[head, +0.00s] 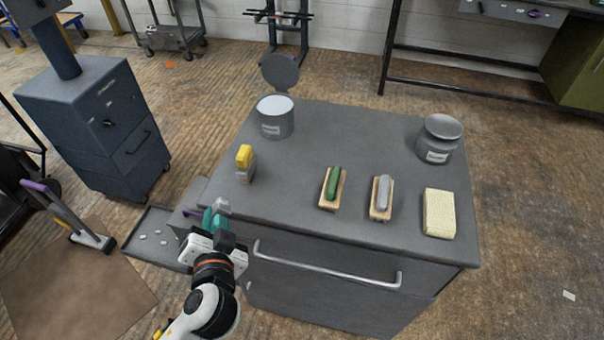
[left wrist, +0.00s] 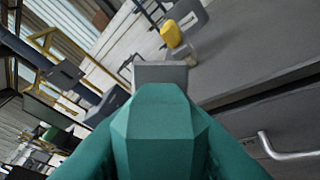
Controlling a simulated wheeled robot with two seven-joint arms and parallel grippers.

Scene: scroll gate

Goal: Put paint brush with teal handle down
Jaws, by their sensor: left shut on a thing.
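My left gripper (head: 212,234) is shut on the paint brush with the teal handle (head: 213,219). It holds the brush at the front left corner of the grey cabinet top (head: 300,208). In the left wrist view the teal handle (left wrist: 160,130) fills the lower middle, with a grey end piece (left wrist: 160,74) beyond it. I cannot tell from these views whether the brush touches the cabinet. My right gripper is not in view.
A yellow-topped brush (head: 244,158) stands near the cabinet's left edge. An open can (head: 275,125), a closed jar (head: 438,146), a green-topped brush (head: 333,183), a grey-topped brush (head: 381,194) and a pale sponge (head: 439,213) stand on the top. Its middle is clear. A handle bar (head: 325,270) juts out in front.

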